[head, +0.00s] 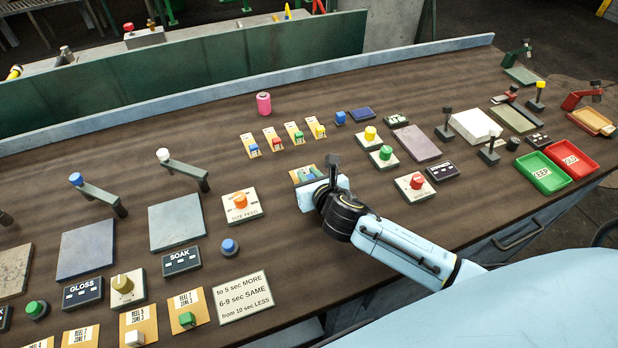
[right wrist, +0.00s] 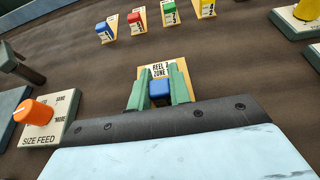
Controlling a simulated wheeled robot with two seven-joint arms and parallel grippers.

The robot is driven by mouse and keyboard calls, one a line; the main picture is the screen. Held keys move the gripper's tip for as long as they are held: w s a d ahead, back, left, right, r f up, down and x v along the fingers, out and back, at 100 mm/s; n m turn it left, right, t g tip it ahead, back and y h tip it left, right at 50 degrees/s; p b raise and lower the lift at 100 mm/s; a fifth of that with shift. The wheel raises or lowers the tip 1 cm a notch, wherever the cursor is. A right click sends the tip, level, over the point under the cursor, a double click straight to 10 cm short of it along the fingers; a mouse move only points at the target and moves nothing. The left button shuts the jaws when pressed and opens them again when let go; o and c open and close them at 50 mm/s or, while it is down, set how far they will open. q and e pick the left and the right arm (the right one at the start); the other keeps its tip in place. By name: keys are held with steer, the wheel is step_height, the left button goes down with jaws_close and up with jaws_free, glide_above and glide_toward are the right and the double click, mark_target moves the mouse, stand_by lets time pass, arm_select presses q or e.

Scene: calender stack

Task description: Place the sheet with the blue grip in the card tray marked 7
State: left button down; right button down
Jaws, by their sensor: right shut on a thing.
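The sheet is an orange card with a white "REEL ... ZONE" label (head: 297,177); the number is hard to read. Its blue grip (right wrist: 160,90) stands between the green fingers of my right gripper (right wrist: 160,92), which is shut on it. In the head view my right gripper (head: 328,180) largely covers the sheet, at mid-table. I cannot tell whether the sheet touches the table. No card tray clearly marked 7 can be made out. An orange card with a green grip at the front left, labelled "REEL 7" as far as I can read (head: 180,302), lies flat. My left gripper is not in view.
Several small yellow stands with coloured blocks (head: 272,140) line up behind my gripper. The SIZE FEED knob box (head: 241,207) is to the left, a red-knob box (head: 415,188) to the right. Green (head: 545,175) and red (head: 573,160) trays sit at the right edge.

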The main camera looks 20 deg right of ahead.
steer(key=shift+f, duration=0.15)
steer(key=c, duration=1.3)
jaws_free()
